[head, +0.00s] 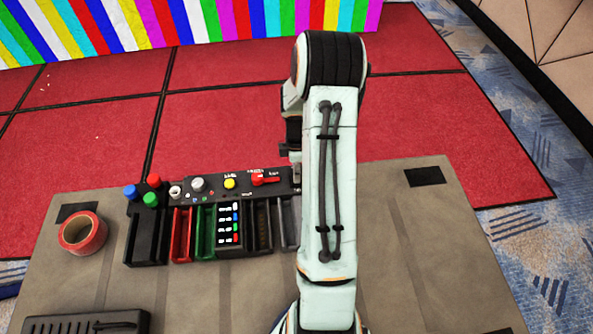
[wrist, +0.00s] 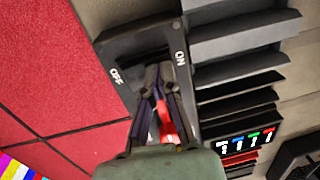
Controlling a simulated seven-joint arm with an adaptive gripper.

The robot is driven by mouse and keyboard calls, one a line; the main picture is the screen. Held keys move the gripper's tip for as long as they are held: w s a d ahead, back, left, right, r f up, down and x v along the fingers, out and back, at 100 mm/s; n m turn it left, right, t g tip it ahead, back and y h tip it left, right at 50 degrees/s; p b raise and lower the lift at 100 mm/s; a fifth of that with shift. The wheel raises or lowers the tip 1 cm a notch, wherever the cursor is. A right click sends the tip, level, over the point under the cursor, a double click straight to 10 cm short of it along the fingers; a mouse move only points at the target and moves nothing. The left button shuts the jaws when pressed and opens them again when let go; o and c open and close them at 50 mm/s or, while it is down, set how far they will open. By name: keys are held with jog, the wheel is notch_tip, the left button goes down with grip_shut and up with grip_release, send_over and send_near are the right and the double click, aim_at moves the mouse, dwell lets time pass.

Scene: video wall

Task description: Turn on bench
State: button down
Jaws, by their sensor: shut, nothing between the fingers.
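The bench control panel (head: 213,188) is a dark strip with knobs and buttons on the grey table. In the wrist view, its end has a dark recessed switch (wrist: 146,61), with a white OFF label on the left and ON on the right. My gripper (wrist: 158,73) is shut and empty, its tips over or against the switch's lower right part, nearer ON; contact is unclear. A red lever (head: 266,179) on the panel also shows partly behind my fingers in the wrist view. In the head view, my arm hides the panel's right end and my fingertips.
Below the panel stand black, red and green trays (head: 181,234) and a block with coloured labels (head: 229,228). A red tape roll (head: 97,237) and a black case (head: 95,323) lie left. The table's right side (head: 420,240) is mostly clear. A striped video wall (head: 230,20) stands behind.

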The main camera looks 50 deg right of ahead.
jog(key=shift+w+d, duration=0.1)
jog(key=shift+w+d+r, duration=0.15)
jog(key=shift+w+d, duration=0.3)
jog(key=shift+d, duration=0.05)
dwell(0.3)
notch_tip(320, 180, up, 14)
jog(key=w+d, duration=0.1)
jog(key=shift+w+d, duration=0.25)
jog(key=shift+w, duration=0.05)
jog(key=shift+y, duration=0.3)
jog(key=s+a+f, duration=0.1)
jog(key=f, duration=0.8)
jog(key=s+a+f, duration=0.1)
jog(key=f, duration=0.4)
jog(key=shift+s+a, duration=0.3)
jog(key=shift+a, duration=0.05)
